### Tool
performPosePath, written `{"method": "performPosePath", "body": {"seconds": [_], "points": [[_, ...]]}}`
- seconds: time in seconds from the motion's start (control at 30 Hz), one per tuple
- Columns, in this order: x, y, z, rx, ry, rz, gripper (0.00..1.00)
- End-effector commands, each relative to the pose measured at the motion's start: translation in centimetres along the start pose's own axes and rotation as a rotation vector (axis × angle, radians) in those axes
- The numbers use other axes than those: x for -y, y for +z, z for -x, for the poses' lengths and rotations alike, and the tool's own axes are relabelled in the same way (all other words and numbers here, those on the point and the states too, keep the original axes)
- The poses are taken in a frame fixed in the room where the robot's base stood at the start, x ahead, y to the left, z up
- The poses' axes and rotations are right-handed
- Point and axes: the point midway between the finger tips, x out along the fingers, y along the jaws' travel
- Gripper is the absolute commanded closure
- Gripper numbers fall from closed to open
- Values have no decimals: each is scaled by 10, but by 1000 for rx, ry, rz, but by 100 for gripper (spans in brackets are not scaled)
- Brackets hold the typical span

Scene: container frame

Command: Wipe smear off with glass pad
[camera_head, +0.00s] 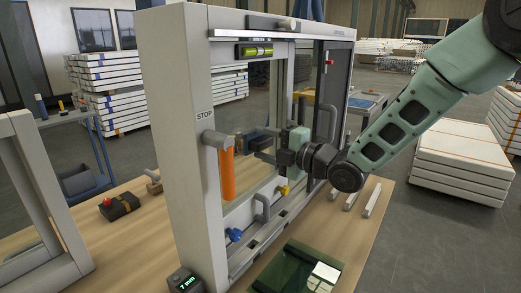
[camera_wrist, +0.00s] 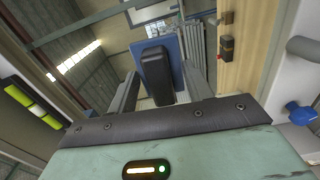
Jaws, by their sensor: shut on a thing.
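The glass pad, a blue plate (camera_wrist: 171,42) with a black grip (camera_wrist: 157,72), sits between the two fingers of my gripper (camera_wrist: 160,88) in the wrist view. My gripper (camera_head: 263,144) is shut on the black grip. In the head view it reaches from the right to the upright light-grey frame, in front of its glass pane (camera_head: 238,195). The pad is small and partly hidden there, and I cannot tell whether it touches the glass. I cannot make out a smear on the pane.
A yellow knob (camera_head: 284,190), a grey handle (camera_head: 262,207) and a blue knob (camera_head: 234,235) sit lower.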

Motion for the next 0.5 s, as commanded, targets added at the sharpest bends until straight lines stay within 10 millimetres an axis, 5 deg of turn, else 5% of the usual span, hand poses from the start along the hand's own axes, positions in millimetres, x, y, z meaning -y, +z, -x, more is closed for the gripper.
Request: {"method": "performPosePath", "body": {"seconds": [0.5], "points": [[-12,15,0,0,1,2,68]]}}
